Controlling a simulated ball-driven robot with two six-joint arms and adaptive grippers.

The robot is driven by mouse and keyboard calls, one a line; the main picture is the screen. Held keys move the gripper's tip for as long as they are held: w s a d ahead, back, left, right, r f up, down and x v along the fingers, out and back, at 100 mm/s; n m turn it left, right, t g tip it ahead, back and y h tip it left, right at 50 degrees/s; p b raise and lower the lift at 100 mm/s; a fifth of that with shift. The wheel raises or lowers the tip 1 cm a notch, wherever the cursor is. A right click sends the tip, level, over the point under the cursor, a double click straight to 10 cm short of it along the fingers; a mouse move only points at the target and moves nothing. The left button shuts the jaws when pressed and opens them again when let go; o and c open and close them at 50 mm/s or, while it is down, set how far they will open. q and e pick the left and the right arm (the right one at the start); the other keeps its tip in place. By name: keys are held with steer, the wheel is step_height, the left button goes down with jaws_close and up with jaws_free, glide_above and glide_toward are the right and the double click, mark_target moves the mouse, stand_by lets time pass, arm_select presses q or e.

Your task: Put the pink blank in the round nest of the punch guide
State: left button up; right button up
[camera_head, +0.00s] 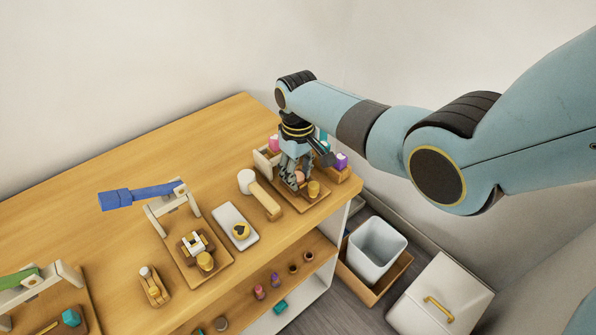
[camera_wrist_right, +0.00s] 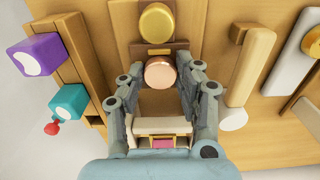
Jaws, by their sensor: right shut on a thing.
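The pink blank (camera_wrist_right: 160,72) is a round, shiny copper-pink disc between the fingertips of my right gripper (camera_wrist_right: 161,76), which is shut on it. In the head view the blank (camera_head: 299,177) shows small and partly hidden by the fingers. My right gripper (camera_head: 294,178) points down over the wooden station at the table's right end. A dark brown block, seemingly the punch guide (camera_wrist_right: 183,46), lies right by the blank. Its round nest is hidden, and I cannot tell whether the blank touches it. My left gripper is not in view.
A gold cylinder (camera_wrist_right: 155,22) stands close beyond the blank. A rack with purple (camera_wrist_right: 37,55) and teal (camera_wrist_right: 68,102) pieces is beside the station. A white-headed mallet (camera_head: 262,196) and a pale tray (camera_head: 229,229) lie to the left. The table's front edge is near.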

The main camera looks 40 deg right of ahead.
steer(key=o, duration=1.1)
steer(key=shift+c, duration=0.2)
steer(key=shift+r, duration=0.1)
step_height(320, 180, up, 12)
